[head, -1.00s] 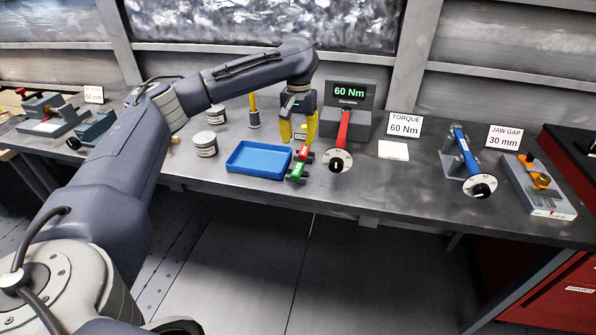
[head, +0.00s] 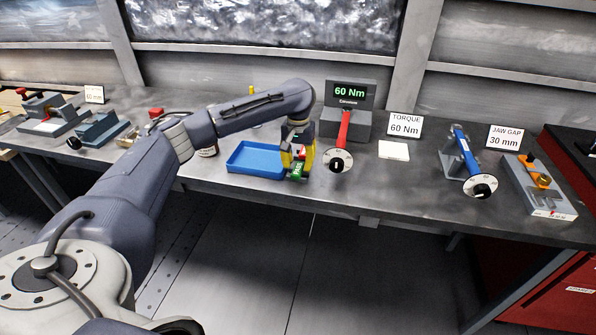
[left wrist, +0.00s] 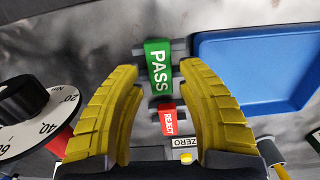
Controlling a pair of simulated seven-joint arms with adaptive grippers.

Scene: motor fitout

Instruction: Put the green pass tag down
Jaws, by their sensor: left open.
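The green pass tag (head: 300,171) sits in a small grey holder on the bench, just right of the blue tray. In the left wrist view the green tag (left wrist: 158,68) shows its PASS lettering, ahead of and between the yellow fingers. My left gripper (head: 297,163) is open and low over the holder, with its fingertips close to the tag; the left wrist view shows the open fingers (left wrist: 164,75) apart with nothing gripped. I cannot tell whether a finger touches the tag. My right gripper is not in view.
The blue tray (head: 254,161) is empty. A red reject tag (left wrist: 168,120) and a ZERO label (left wrist: 184,142) lie behind the green tag. The red torque wrench (head: 343,130) with its dial stands close on the right. Bare bench lies in front of the white card (head: 393,150).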

